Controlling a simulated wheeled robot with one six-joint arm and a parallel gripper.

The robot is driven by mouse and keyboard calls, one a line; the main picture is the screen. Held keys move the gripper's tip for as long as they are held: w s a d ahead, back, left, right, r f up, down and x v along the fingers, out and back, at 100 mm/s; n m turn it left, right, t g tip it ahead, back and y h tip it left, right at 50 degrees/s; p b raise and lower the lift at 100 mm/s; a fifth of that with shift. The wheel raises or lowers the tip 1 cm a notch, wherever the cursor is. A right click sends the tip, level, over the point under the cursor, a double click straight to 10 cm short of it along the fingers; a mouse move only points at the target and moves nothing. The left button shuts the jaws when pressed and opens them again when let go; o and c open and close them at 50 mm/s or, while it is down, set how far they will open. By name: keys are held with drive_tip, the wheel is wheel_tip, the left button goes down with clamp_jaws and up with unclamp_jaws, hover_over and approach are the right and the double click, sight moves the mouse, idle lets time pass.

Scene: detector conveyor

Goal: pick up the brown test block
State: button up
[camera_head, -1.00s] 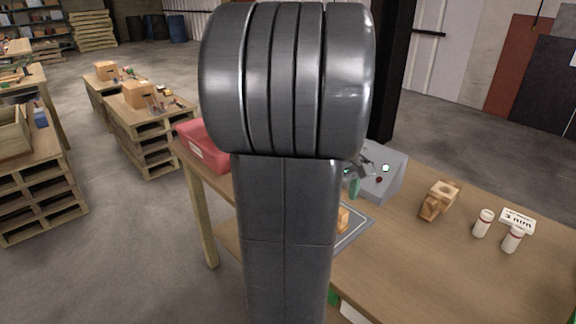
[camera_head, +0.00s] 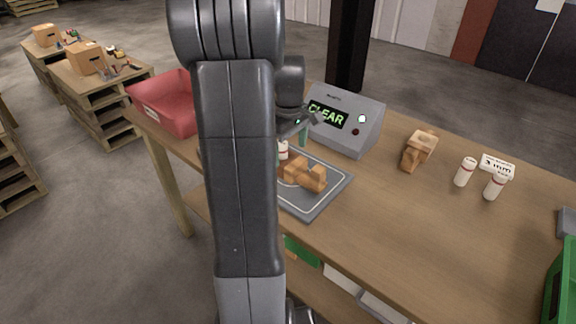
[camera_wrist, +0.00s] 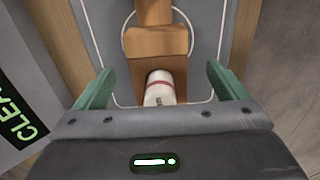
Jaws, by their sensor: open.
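A brown wooden block (camera_head: 305,176) sits on the grey mat, and it also shows at the top of the wrist view (camera_wrist: 158,42). A white cylinder with a red band (camera_wrist: 160,90) is right against its near end in the wrist view; I cannot tell whether it rests in or beside the block. My gripper (camera_head: 290,146) is over the mat's far side. Its green fingers (camera_wrist: 162,88) are open and apart, one on each side of the cylinder, holding nothing. A second brown block (camera_head: 419,150) stands on the table to the right.
A grey detector box (camera_head: 346,122) reading CLEAR stands just behind the mat (camera_head: 320,202). A red bin (camera_head: 168,105) is at the left. Two white cylinders (camera_head: 465,171) and a 3 mm sign (camera_head: 497,166) stand at the right.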

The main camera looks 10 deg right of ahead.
sight(288, 159)
drive_tip(key=f, duration=0.5)
drive_tip(key=shift+w, duration=0.3)
drive_tip(key=c, duration=1.3)
